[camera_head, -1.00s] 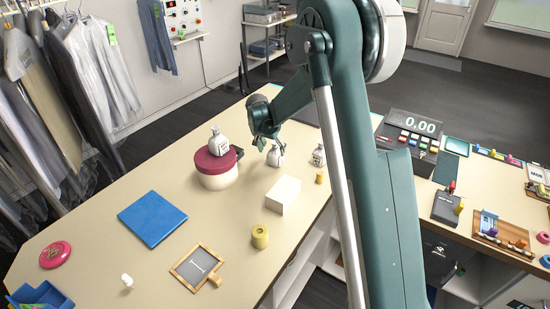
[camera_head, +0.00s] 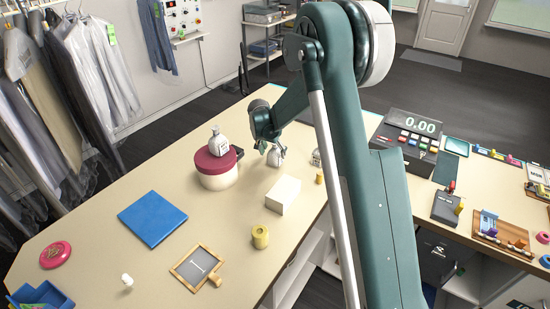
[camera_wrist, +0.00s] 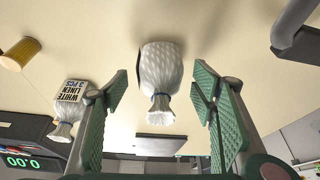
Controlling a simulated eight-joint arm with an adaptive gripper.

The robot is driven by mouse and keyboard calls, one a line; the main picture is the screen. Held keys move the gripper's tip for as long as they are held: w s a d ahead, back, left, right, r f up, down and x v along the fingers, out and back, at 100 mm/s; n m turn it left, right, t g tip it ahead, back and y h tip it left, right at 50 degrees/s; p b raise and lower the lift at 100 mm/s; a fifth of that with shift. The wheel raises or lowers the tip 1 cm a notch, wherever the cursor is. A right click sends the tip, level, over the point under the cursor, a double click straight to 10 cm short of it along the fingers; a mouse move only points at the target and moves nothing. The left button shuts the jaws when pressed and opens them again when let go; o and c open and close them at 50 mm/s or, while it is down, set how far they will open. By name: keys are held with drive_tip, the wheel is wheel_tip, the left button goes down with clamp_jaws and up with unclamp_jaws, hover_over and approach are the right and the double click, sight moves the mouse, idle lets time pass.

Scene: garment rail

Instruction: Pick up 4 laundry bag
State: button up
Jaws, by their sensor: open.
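Small white tied laundry bags stand on the counter. One laundry bag (camera_head: 275,158) is right under my gripper (camera_head: 268,146). In the wrist view this bag (camera_wrist: 160,75) lies between the two open green fingers (camera_wrist: 160,92), with a gap on each side and its blue-tied neck toward me. A second bag (camera_head: 316,158) stands to the right, partly hidden by my arm; in the wrist view the second bag (camera_wrist: 70,103) shows a label reading "WHITE LINEN 3 PCS". A third bag (camera_head: 218,142) sits on a round box with a red lid (camera_head: 216,172). I cannot read a number 4 on any bag.
A white block (camera_head: 283,195) and yellow cylinders (camera_head: 260,236) stand in front of the bags. A blue folder (camera_head: 152,218) and a framed slate (camera_head: 197,266) lie nearer. A register (camera_head: 408,138) is at right. The counter's right edge is close.

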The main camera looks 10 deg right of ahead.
sight(274, 152)
drive_tip(key=shift+p+x, duration=0.3)
drive_tip(key=shift+x, duration=2.2)
drive_tip(key=shift+w, duration=0.1)
drive_tip(key=c, duration=1.1)
drive_tip(key=shift+r, duration=0.1)
drive_tip(key=shift+r+b, duration=0.3)
drive_tip(key=shift+r, duration=4.65)
